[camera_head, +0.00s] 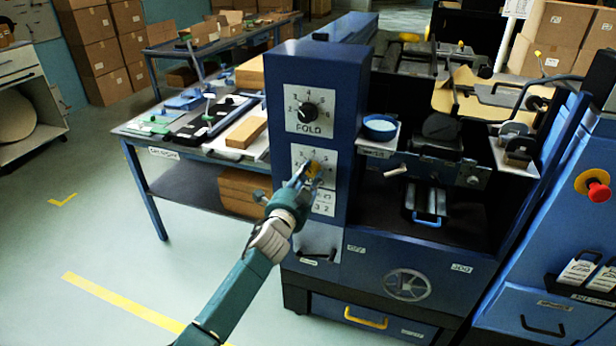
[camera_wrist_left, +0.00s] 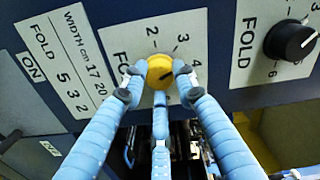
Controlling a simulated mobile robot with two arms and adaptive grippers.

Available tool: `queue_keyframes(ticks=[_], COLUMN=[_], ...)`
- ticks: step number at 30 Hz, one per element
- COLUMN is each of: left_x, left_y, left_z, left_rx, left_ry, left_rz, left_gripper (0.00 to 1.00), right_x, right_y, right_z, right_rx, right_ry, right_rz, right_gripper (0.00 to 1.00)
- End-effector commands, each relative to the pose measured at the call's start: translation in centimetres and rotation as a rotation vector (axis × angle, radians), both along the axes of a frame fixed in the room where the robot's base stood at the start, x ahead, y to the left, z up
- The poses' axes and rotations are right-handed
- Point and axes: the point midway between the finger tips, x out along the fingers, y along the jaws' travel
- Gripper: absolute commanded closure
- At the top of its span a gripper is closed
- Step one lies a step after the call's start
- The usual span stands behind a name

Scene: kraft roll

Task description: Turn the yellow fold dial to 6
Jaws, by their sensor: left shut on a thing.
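The yellow fold dial (camera_head: 314,168) is on the lower white plate on the front of the blue machine column. In the left wrist view the yellow dial (camera_wrist_left: 159,69) sits between the fingers, with the numbers 2, 3 and 4 showing around its edge. A dark mark is on its lower right face; the number it points to is hard to tell. My left gripper (camera_head: 304,176) is shut on the dial; in the left wrist view its blue fingers (camera_wrist_left: 157,82) close around it from several sides. The fingers hide part of the scale. My right gripper is not in view.
A black fold dial (camera_head: 308,110) is on the plate above, also in the left wrist view (camera_wrist_left: 291,40). A card (camera_wrist_left: 62,65) with fold and width numbers is beside the yellow dial's plate. A blue bowl (camera_head: 380,127) stands on a shelf to the right.

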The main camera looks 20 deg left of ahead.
Motion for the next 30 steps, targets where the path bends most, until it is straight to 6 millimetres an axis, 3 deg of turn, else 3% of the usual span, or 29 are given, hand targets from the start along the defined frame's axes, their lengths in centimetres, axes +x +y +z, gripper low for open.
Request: queue_keyframes(ticks=[1,30], left_x=[0.12,0.03], left_y=[-0.36,-0.61], left_z=[0.85,0.11], left_rx=[0.046,0.966], left_ry=[-0.019,-0.045], left_rz=[-0.008,-0.011], left_gripper=[0.98,0.98], right_x=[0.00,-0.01], right_y=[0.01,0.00], right_z=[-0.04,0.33], right_rx=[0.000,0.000], right_ry=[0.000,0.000], right_rz=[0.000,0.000], right_gripper=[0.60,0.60])
